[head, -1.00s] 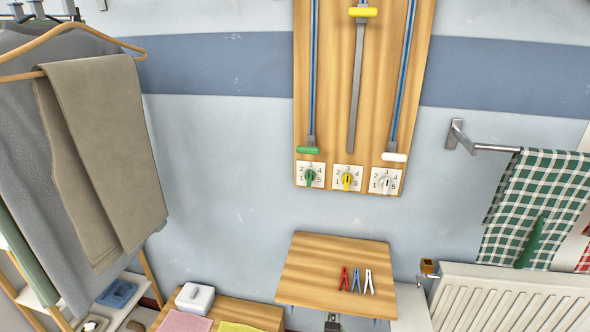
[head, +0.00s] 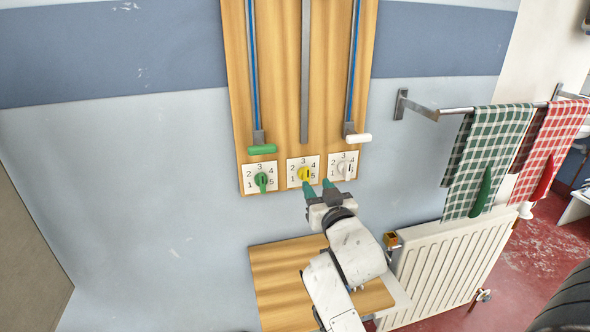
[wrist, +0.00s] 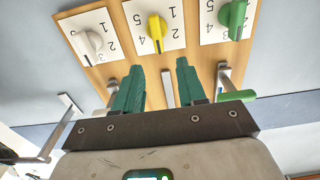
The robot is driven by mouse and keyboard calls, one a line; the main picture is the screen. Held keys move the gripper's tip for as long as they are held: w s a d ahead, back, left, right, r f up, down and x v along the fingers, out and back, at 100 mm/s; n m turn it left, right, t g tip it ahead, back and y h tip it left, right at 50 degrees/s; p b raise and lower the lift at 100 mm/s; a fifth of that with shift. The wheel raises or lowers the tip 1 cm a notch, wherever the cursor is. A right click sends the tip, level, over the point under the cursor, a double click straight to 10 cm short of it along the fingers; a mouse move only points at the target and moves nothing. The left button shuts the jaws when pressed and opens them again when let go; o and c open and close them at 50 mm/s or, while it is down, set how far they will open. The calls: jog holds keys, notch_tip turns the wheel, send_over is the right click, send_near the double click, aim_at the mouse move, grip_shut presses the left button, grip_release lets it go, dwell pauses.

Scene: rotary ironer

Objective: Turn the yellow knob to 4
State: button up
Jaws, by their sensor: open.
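The yellow knob (head: 304,174) is the middle of three dials on the wooden board, on a white plate numbered 1 to 5. It also shows in the wrist view (wrist: 156,27), where the picture is upside down. Its dark pointer line looks roughly upright, near the 3; the exact setting is hard to read. My gripper (head: 319,187) is open and empty, just below and slightly right of the yellow knob in the head view. In the wrist view its green fingers (wrist: 159,66) point towards the yellow dial, with a gap to the knob.
A green knob (head: 262,180) sits left of the yellow one and a white knob (head: 345,169) right. Green (head: 262,149) and white (head: 358,137) slider handles hang above them. A wooden shelf (head: 273,285) lies below; a radiator (head: 455,265) and towel rail (head: 425,107) are right.

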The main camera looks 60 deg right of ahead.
aim_at(308, 172)
jog(key=p+x, duration=0.1)
jog(key=x, duration=0.8)
jog(key=shift+d, duration=0.1)
grip_shut()
